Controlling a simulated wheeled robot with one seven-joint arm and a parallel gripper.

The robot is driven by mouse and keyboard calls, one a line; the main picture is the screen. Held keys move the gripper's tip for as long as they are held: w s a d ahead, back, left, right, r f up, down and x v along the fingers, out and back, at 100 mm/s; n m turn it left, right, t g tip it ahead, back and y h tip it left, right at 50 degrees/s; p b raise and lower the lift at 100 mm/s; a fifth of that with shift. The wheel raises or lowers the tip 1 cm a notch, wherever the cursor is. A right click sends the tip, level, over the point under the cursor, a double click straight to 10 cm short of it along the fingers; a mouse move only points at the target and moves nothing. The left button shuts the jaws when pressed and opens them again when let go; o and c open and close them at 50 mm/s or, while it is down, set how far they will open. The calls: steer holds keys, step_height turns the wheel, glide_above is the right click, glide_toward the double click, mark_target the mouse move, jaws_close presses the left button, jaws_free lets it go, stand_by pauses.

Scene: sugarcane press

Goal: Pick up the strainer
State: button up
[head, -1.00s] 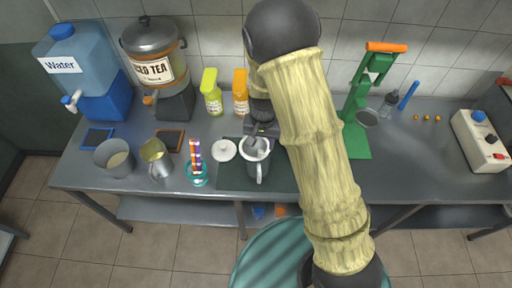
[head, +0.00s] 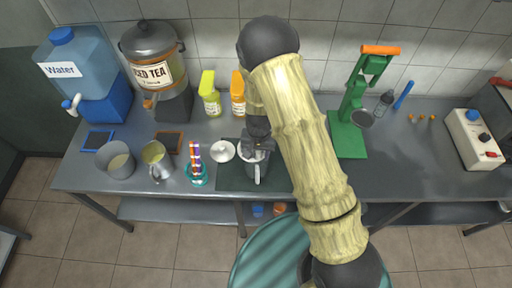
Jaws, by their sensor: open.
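My gripper (head: 257,147) is open and points down at the mouth of a grey pitcher (head: 250,172) on the dark mat. The pitcher's white rim (head: 244,154) shows at its left. My gripper and arm cover most of the opening, so I cannot tell whether a strainer sits inside or whether the fingers touch anything.
A white lid (head: 222,151) lies left of the pitcher. A cup with coloured sticks (head: 197,170), a metal jug (head: 156,162) and a pot (head: 116,160) stand further left. Bottles (head: 211,100) stand behind. The green press (head: 347,137) is right of my arm.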

steer(key=shift+s+a+f, duration=0.1)
steer(key=shift+a+f, duration=0.1)
steer(key=shift+f, duration=0.3)
steer(key=shift+d, duration=0.15)
steer(key=shift+d, duration=0.1)
steer(key=shift+w, duration=0.25)
jaws_close()
steer(key=shift+d, duration=0.15)
